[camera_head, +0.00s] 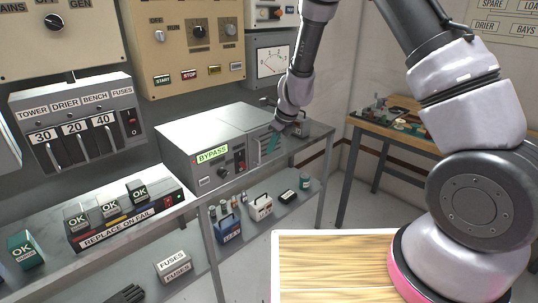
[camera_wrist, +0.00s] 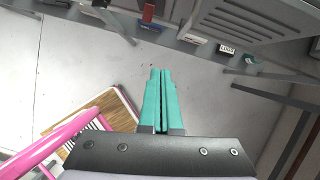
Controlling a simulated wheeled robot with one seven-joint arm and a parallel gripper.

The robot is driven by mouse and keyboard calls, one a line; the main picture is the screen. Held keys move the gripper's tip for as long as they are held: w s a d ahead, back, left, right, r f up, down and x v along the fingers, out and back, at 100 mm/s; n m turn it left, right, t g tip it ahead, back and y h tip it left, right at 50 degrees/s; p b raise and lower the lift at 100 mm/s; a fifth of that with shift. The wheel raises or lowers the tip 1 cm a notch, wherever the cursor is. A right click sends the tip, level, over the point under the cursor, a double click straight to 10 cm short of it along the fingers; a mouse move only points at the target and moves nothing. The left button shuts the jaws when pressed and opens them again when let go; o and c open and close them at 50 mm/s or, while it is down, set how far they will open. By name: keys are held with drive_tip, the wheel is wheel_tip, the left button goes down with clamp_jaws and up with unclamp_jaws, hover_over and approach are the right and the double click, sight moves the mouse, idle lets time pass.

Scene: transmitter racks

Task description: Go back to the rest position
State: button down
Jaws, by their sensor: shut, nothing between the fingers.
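My gripper (camera_wrist: 160,72) shows in the wrist view with its two teal fingers shut together and nothing between them. In the head view my gripper (camera_head: 271,145) hangs from my raised arm, in front of the right part of the grey BYPASS unit (camera_head: 213,172). I cannot tell from the picture whether it touches the unit. The wrist view looks down past the fingers at bare grey floor (camera_wrist: 90,70).
OK blocks stand on the REPLACE ON FAIL tray (camera_head: 127,222) at left. A wooden table (camera_head: 388,124) stands at the back right.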

drive_tip(key=s+d+r+n+t+y, duration=0.1)
drive_tip(key=s+d+r+n, duration=0.25)
drive_tip(key=r, duration=0.55)
drive_tip(key=s+d+r+n, duration=0.2)
drive_tip(key=d+r+n, duration=0.15)
drive_tip(key=r, duration=0.55)
drive_tip(key=s+d+r+n+t+y, duration=0.1)
drive_tip(key=s+d+r+n, duration=0.3)
drive_tip(key=r, duration=0.5)
drive_tip(key=s+d+r+n+t+h, duration=0.1)
drive_tip(key=s+d+r+n, duration=0.3)
drive_tip(key=s+d, duration=0.3)
drive_tip(key=s+d+r+n+t+h, duration=0.1)
drive_tip(key=s+d+r+n+h, duration=0.1)
drive_tip(key=s+d+r+n, duration=0.3)
drive_tip(key=s+d, duration=0.1)
drive_tip(key=s, duration=0.3)
drive_tip(key=shift+d+n+t+h, duration=0.3)
drive_tip(key=shift+d+n, duration=0.05)
drive_tip(key=shift+n, duration=0.05)
